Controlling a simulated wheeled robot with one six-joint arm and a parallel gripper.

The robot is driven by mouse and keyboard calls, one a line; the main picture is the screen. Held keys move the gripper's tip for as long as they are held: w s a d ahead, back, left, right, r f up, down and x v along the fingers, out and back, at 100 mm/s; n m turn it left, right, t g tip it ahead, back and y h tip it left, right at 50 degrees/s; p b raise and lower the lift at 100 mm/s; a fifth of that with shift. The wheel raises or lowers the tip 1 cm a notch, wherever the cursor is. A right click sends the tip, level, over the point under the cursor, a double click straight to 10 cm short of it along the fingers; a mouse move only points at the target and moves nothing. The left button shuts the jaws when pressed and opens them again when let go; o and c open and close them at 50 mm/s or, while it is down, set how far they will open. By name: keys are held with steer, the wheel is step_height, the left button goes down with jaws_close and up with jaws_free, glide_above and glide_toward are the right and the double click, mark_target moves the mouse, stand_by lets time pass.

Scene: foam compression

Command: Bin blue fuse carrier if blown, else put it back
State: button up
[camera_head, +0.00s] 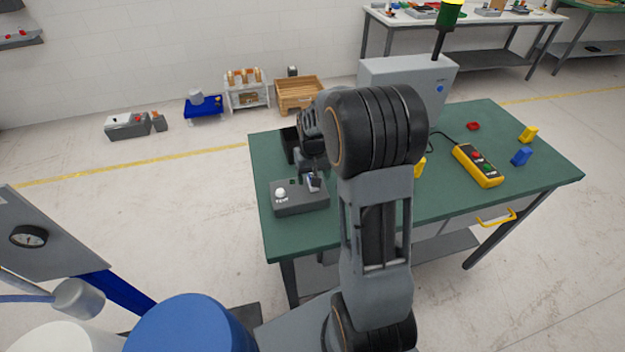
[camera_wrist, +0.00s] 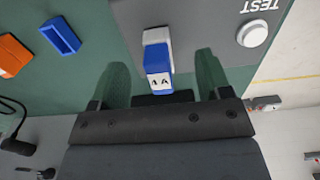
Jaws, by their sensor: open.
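In the head view my gripper (camera_head: 312,168) is low over the test box (camera_head: 298,203), partly hidden by my arm. Whether the carrier is seated in the box or just against it, I cannot tell.
A blue hollow holder (camera_wrist: 60,36) and an orange block (camera_wrist: 10,54) lie to the left in the wrist view. On the green table (camera_head: 440,205) are a black bin (camera_head: 290,145), a yellow button pendant (camera_head: 478,165), a blue block (camera_head: 521,156) and a yellow block (camera_head: 528,134). A grey cabinet (camera_head: 400,72) stands behind.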

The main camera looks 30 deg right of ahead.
steer(key=shift+c, duration=0.2)
jaws_close()
stand_by(0.6)
steer(key=shift+r, duration=0.15)
steer(key=shift+r+p, duration=2.2)
steer(key=shift+r, duration=0.7)
